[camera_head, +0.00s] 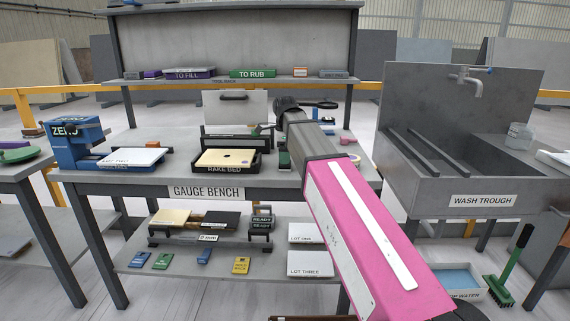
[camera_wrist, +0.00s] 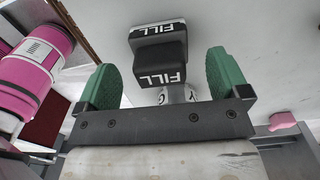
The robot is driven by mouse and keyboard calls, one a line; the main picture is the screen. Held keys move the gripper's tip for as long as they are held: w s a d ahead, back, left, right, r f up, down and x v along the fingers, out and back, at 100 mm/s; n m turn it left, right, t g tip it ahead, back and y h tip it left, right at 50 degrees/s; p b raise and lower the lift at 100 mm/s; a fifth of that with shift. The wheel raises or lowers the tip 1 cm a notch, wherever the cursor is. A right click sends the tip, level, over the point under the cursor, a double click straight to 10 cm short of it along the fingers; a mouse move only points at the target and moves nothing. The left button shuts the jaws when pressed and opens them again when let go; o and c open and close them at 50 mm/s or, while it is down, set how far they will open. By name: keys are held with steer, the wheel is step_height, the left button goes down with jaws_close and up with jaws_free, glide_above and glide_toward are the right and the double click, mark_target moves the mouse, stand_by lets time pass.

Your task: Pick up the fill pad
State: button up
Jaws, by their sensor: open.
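The fill pad (camera_wrist: 158,55) is a black block with white FILL lettering on two of its faces. It shows in the upper middle of the wrist view, ahead of and partly between my fingers. My gripper (camera_wrist: 163,80) is open, with one green-padded finger on each side and a gap to the pad on both sides. In the head view my pink arm reaches over the gauge bench, with the dark gripper end (camera_head: 287,106) at the back of the bench. I cannot make out the fill pad in the head view; my arm may hide it.
A small white round thing (camera_wrist: 178,95) sits just below the pad. A shelf (camera_head: 240,82) with labelled trays stands behind; the wash trough (camera_head: 470,190) is right.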

steer(key=shift+f, duration=1.45)
steer(key=c, duration=1.3)
steer(key=shift+r, duration=0.1)
steer(key=shift+r, duration=0.45)
steer(key=r, duration=0.3)
steer(key=shift+s+a+r, duration=0.15)
steer(key=shift+a+r, duration=0.15)
steer(key=shift+a, duration=0.05)
steer(key=s+a+r, duration=0.5)
steer(key=a+r, duration=0.1)
steer(key=a, duration=0.3)
steer(key=shift+a+r, duration=0.2)
steer(key=shift+a, duration=0.1)
steer(key=shift+s, duration=0.1)
steer(key=o, duration=0.4)
steer(key=shift+c, duration=0.2)
